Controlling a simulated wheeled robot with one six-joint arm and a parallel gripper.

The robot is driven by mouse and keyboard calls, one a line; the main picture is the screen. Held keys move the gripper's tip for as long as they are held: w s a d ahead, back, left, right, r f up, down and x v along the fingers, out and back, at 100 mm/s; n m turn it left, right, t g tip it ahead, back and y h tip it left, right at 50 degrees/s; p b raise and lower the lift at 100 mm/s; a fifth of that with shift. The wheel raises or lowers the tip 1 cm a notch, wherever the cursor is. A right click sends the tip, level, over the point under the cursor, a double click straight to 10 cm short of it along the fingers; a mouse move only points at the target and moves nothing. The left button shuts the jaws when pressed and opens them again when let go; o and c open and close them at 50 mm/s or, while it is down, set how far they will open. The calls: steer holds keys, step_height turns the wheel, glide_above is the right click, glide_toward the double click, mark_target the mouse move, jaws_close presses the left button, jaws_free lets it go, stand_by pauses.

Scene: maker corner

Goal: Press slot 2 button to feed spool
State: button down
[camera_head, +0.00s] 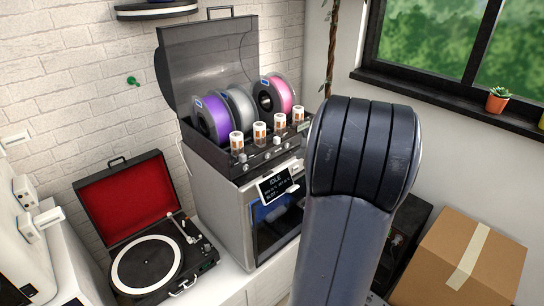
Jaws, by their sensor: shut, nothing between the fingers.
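A spool feeder box (212,150) with its smoked lid (205,60) raised stands on top of a printer (237,215). It holds a purple spool (211,119), a grey-white spool (238,110) and a pink spool (283,95). Several white-and-orange cylinders stand in front of the spools. Small pale round knobs or buttons (243,158) line the front edge; slot numbers are too small to read, so I cannot tell which is slot 2. The printer's screen (275,186) reads IDLE. My arm fills the right centre and hides the feeder's right end. My gripper is not visible.
An open record player (147,262) with a red-lined lid sits left of the printer on a white counter (228,284). A cardboard box (460,262) is at lower right. A potted succulent (497,99) stands on the window sill. White equipment (22,245) is at the left edge.

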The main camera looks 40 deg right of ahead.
mark_target(268, 155)
steer(key=p+x, duration=0.1)
steer(key=x, duration=0.8)
steer(key=shift+w+a+f, duration=0.15)
steer(key=shift+w+f, duration=0.1)
steer(key=shift+w, duration=0.05)
steer(key=w+p, duration=0.1)
steer(key=w, duration=0.1)
steer(key=shift+w+a, duration=0.1)
steer(key=shift+w, duration=0.2)
steer(key=shift+w+f+p, duration=0.1)
steer(key=shift+w+p, duration=0.3)
steer(key=shift+w, duration=0.4)
steer(key=shift+w+a+b, duration=0.1)
steer(key=shift+w+b, duration=0.25)
steer(key=shift+w, duration=0.25)
steer(key=shift+r, duration=0.2)
